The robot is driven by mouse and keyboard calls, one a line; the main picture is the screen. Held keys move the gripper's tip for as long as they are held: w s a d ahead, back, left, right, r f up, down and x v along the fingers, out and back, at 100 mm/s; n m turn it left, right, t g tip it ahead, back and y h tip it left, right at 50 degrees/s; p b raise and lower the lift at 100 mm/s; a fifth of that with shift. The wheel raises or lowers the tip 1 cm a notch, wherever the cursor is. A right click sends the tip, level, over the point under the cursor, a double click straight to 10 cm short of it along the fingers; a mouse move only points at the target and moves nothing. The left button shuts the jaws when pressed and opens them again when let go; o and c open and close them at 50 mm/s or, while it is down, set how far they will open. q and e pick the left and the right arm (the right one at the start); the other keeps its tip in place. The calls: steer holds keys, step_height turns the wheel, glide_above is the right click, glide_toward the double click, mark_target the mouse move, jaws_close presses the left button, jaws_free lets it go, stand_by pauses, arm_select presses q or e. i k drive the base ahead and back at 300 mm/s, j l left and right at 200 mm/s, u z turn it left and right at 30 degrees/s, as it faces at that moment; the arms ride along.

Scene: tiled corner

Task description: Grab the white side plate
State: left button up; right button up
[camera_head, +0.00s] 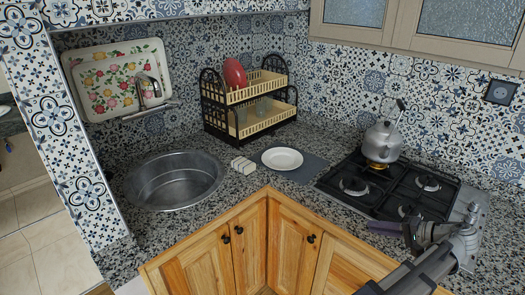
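The white side plate (282,159) lies flat on a dark grey mat (309,168) on the speckled counter, between the sink and the stove. It is fully visible and nothing touches it from above.
A round metal sink (175,182) is left of the plate. A two-tier dish rack (212,108) holds a red plate (234,74) and glasses. A kettle (382,141) stands on the black stove (385,190).

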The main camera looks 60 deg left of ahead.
mark_target(278, 159)
steer(key=k+j, duration=0.1)
steer(key=j, duration=0.95)
steer(key=k+j, duration=0.15)
steer(key=j, duration=0.35)
steer(key=i+j, duration=0.2)
steer(key=i, duration=0.25)
